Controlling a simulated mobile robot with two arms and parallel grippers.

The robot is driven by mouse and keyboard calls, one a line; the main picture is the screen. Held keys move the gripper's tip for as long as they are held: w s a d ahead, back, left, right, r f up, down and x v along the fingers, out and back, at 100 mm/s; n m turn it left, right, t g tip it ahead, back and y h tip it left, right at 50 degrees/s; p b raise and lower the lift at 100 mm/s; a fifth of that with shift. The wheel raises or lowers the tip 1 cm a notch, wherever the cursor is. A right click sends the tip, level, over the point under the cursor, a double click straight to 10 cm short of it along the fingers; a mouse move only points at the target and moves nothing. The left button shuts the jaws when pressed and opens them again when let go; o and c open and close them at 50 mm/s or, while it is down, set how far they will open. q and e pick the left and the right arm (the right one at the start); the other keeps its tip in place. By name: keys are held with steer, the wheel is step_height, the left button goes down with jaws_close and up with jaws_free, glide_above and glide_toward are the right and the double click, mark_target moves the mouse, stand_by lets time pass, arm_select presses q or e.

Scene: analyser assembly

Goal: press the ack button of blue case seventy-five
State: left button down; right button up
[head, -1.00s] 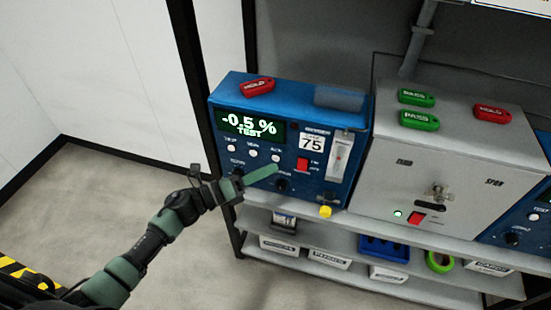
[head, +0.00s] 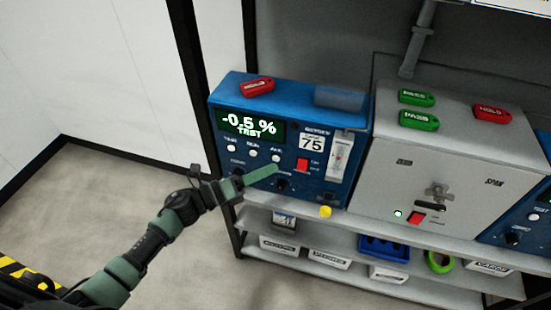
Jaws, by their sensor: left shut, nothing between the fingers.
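The blue case (head: 228,93) labelled 75 stands on the upper shelf. Its display (head: 250,127) reads -0.5 % TEST. A row of white buttons sits under the display; the right-hand one, the ACK button (head: 276,158), is in plain sight. My left gripper (head: 275,169) is shut and empty, its green fingers pointing right. Its tip shows just below the ACK button, in front of the panel; I cannot tell whether it touches. My right gripper is not in view.
A red HOLD tag (head: 257,87) lies on the blue case. A grey cabinet (head: 390,175) with green and red tags on top stands to the right. A yellow knob (head: 325,211) projects at the case's lower front.

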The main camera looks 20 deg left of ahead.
arm_select(q)
steer(key=shift+w, duration=0.2)
steer(key=shift+w+b, duration=0.25)
steer(key=shift+b, duration=0.05)
steer(key=shift+w+b, duration=0.3)
steer(key=shift+w, duration=0.1)
stand_by(0.5)
stand_by(0.4)
steer(key=shift+s, duration=0.85)
steer(key=s+p, duration=0.1)
steer(key=s, duration=0.4)
steer(key=shift+a, duration=0.1)
stand_by(0.6)
